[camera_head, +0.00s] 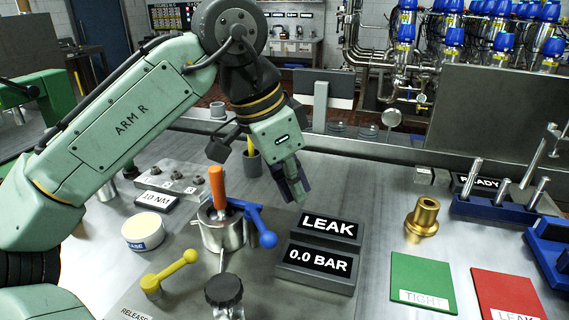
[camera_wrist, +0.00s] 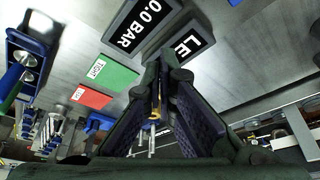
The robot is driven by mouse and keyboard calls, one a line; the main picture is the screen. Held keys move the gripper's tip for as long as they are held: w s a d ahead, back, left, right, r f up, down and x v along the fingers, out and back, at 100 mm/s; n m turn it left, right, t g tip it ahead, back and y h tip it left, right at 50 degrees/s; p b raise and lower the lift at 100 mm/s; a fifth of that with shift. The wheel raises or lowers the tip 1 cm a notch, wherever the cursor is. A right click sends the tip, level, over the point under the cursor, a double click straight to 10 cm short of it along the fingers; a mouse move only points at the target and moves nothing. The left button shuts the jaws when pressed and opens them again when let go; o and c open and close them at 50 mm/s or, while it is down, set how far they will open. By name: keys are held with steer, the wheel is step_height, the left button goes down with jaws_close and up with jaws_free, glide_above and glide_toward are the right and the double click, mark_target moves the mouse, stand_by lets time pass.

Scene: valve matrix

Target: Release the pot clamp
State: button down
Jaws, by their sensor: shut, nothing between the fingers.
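The steel pot (camera_head: 222,232) stands on the bench left of centre, with an upright orange handle (camera_head: 217,187) on top. A blue lever with a ball end (camera_head: 268,239) reaches from the pot towards the lower right. A yellow ball-ended lever (camera_head: 170,269) lies in front and to the left, beside a plate lettered RELEASE (camera_head: 134,315). I cannot tell which lever works the clamp. My gripper (camera_head: 297,201) is shut and empty, above the bench to the right of the pot and apart from the levers. Its fingers converge in the wrist view (camera_wrist: 158,78); the pot is not seen there.
The LEAK and 0.0 BAR displays (camera_head: 318,266) stand right of the pot. A black knob (camera_head: 223,290) stands in front of it. A brass fitting (camera_head: 423,217), a green mat (camera_head: 422,282) and a red mat (camera_head: 506,297) are further right. Blue racks stand at the right edge.

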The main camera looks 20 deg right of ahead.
steer(key=a+f, duration=0.1)
steer(key=f+p, duration=0.1)
steer(key=a+f, duration=0.1)
steer(key=f, duration=0.1)
steer(key=shift+s+a+p, duration=0.2)
steer(key=shift+a+p, duration=0.1)
steer(key=shift+a, duration=0.05)
